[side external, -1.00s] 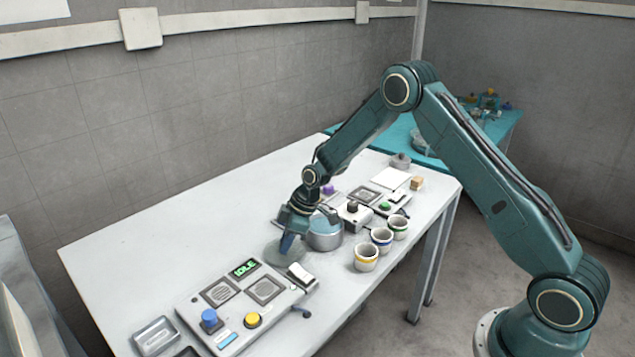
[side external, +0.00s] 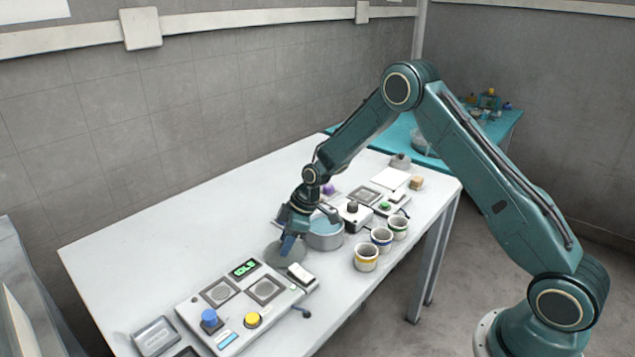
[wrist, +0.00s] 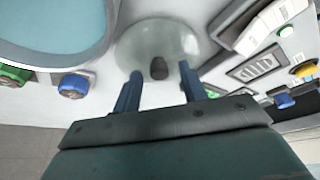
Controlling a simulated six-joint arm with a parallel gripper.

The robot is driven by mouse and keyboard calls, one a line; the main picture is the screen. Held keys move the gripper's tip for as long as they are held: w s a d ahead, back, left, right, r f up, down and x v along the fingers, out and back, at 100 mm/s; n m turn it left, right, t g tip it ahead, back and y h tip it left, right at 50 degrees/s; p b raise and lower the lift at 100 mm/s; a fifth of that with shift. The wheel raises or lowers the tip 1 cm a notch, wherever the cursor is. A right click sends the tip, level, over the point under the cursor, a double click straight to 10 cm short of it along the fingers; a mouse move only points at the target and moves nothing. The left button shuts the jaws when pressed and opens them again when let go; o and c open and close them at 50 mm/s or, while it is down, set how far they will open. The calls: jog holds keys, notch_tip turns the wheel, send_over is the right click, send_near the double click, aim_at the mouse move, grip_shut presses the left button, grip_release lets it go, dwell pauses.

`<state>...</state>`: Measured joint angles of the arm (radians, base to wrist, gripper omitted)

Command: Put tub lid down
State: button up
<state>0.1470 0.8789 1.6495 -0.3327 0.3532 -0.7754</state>
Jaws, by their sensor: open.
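The tub lid (side external: 276,254) is a grey translucent disc with a dark knob, lying flat on the white table beside the tub. In the wrist view the lid (wrist: 188,42) is at the top centre, with its knob (wrist: 159,68) between my fingers. My gripper (wrist: 160,76) is open, with a blue finger on each side of the knob and a gap to each. In the side view my gripper (side external: 292,240) is low over the lid and hides part of it. The tub (side external: 325,240) is a round grey vessel with light blue inside, open on top; its rim (wrist: 100,45) shows at upper left in the wrist view.
Three cups with coloured bands (side external: 366,258) stand along the table's front edge. A control panel (side external: 240,300) reading IDLE, with blue and yellow knobs, is in front of the lid. Other panels (side external: 352,215) stand behind the tub. The table's left part (side external: 170,240) is clear.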

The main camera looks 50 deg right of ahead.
jog(key=v, duration=1.1)
jog(key=shift+r, duration=0.35)
jog(key=shift+s+d, duration=0.1)
jog(key=shift+s, duration=0.05)
jog(key=s+a+r+m+t+h, duration=0.1)
jog(key=s+a+r+m+h, duration=0.2)
jog(key=s+r, duration=1.3)
jog(key=s+r+m, duration=0.1)
jog(key=s+m, duration=0.2)
jog(key=s, duration=0.6)
jog(key=s+r+m+t, duration=0.1)
jog(key=s+m, duration=0.2)
jog(key=s, duration=0.6)
jog(key=shift+s+r, duration=0.2)
jog(key=shift+r, duration=0.05)
